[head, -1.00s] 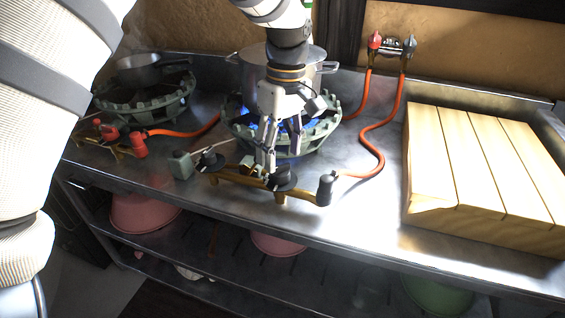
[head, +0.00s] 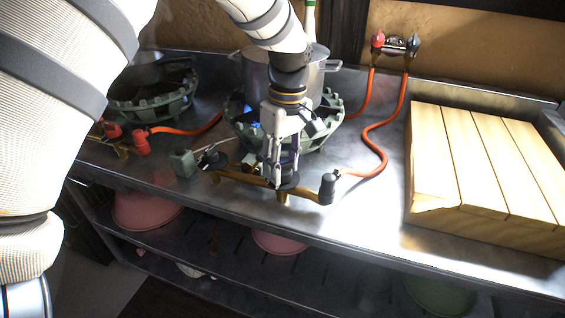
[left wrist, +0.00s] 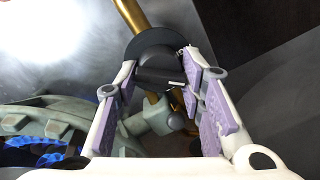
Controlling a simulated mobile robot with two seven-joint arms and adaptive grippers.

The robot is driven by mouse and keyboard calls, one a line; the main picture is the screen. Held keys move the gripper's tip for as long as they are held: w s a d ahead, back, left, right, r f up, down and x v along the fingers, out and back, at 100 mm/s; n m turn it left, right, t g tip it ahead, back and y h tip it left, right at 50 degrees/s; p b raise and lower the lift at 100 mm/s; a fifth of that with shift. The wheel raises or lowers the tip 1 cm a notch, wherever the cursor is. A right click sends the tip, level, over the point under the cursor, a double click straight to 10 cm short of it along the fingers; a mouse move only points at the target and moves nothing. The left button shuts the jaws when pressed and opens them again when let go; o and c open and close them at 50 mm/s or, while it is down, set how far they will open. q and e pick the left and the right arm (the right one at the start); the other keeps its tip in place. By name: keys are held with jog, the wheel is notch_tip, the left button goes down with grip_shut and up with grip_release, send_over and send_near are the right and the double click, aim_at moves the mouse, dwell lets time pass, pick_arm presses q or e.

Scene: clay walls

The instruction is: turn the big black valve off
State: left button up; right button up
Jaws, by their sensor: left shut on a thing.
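The big black valve (head: 288,181) is a round knob on the brass gas pipe at the front of the middle burner. In the left wrist view the black knob (left wrist: 155,58) sits between my fingers, with a short white mark on its grip bar. My left gripper (head: 278,178) points down and is shut on the knob; it also shows in the left wrist view (left wrist: 165,95). The middle burner (head: 322,128) stands behind it, with blue flame (left wrist: 45,152) showing in the wrist view. My right gripper is out of view.
A steel pot (head: 320,75) stands on the middle burner. A smaller black knob (head: 211,158) and a black cylindrical fitting (head: 327,188) flank the valve. An orange hose (head: 385,140) runs to the wall taps (head: 396,45). A slatted wooden board (head: 485,165) lies at right.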

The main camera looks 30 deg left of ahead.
pick_arm(q)
jog(key=shift+r+m+p, duration=0.15)
jog(key=shift+m+p, duration=0.3)
jog(key=shift+m, duration=0.65)
jog(key=m, duration=0.2)
jog(key=shift+m+p, duration=0.3)
jog(key=shift+p, duration=0.1)
jog(key=m, duration=0.3)
jog(key=shift+d, duration=0.1)
jog(key=shift+f+m+y+p, duration=0.2)
jog(key=shift+m+y+p, duration=0.15)
jog(key=shift+m, duration=0.55)
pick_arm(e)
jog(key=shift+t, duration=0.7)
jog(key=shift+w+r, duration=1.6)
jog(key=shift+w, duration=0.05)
